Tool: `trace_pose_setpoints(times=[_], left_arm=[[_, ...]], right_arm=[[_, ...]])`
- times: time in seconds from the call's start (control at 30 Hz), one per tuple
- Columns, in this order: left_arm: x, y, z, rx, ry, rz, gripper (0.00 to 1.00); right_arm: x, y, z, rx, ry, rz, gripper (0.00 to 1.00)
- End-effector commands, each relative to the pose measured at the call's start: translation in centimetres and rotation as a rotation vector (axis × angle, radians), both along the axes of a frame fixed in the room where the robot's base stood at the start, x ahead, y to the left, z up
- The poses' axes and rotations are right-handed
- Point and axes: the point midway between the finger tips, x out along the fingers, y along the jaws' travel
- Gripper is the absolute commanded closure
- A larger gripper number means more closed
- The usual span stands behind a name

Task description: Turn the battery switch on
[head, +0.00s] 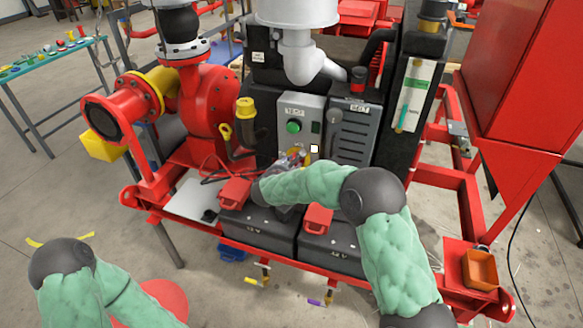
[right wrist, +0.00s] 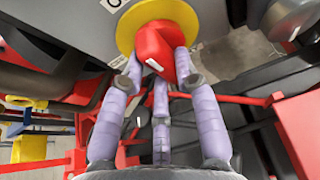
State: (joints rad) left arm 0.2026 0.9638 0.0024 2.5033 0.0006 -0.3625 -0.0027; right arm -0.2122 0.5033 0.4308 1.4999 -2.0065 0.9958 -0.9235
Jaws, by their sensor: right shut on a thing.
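The battery switch is a red knob (right wrist: 155,50) on a yellow round plate (right wrist: 125,32), fixed to a grey panel. My right gripper (right wrist: 160,75) is shut on the red knob, with its purple-grey fingers around it in the right wrist view. In the head view the control box (head: 300,118) with a green button (head: 293,127) stands at the centre, and my right gripper (head: 290,160) reaches its lower part. The knob is mostly hidden there by my gripper and arm. My left arm shows at the lower left, but its gripper is out of view.
Two dark batteries with red caps (head: 318,218) sit on the red skid frame below my right arm. A red pump (head: 205,95) stands to the left. A vented grey box (head: 355,130) is right of the control box. An orange bin (head: 480,270) sits at the right corner.

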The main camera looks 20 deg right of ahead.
Motion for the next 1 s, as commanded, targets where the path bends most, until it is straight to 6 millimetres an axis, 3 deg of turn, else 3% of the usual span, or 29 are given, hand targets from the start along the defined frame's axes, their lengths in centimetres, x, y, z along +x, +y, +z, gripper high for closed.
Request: trace_pose_setpoints(times=[0.33, 0.37, 0.4, 0.43, 0.8, 1.0], left_arm=[[0.0, 0.0, 0.0, 0.0, 0.0, 0.0, 1.0], [0.0, 0.0, 0.0, 0.0, 0.0, 0.0, 1.0], [0.0, 0.0, 0.0, 0.0, 0.0, 0.0, 1.0], [0.0, 0.0, 0.0, 0.0, 0.0, 0.0, 1.0], [0.0, 0.0, 0.0, 0.0, 0.0, 0.0, 1.0], [0.0, 0.0, 0.0, 0.0, 0.0, 0.0, 1.0]], right_arm=[[-0.1, 0.0, -0.2, 0.004, 0.002, -0.001, 1.0], [-0.1, 0.0, -0.2, 0.004, 0.002, -0.001, 0.6], [-0.1, 0.0, -0.2, 0.004, 0.002, -0.001, 0.49], [-0.1, 0.0, -0.2, 0.004, 0.002, -0.001, 0.44], [-0.2, 0.1, 0.1, 0.003, -0.001, 0.0, 0.44], [-2.0, 1.4, 1.1, 0.003, -0.003, 0.002, 0.44]])
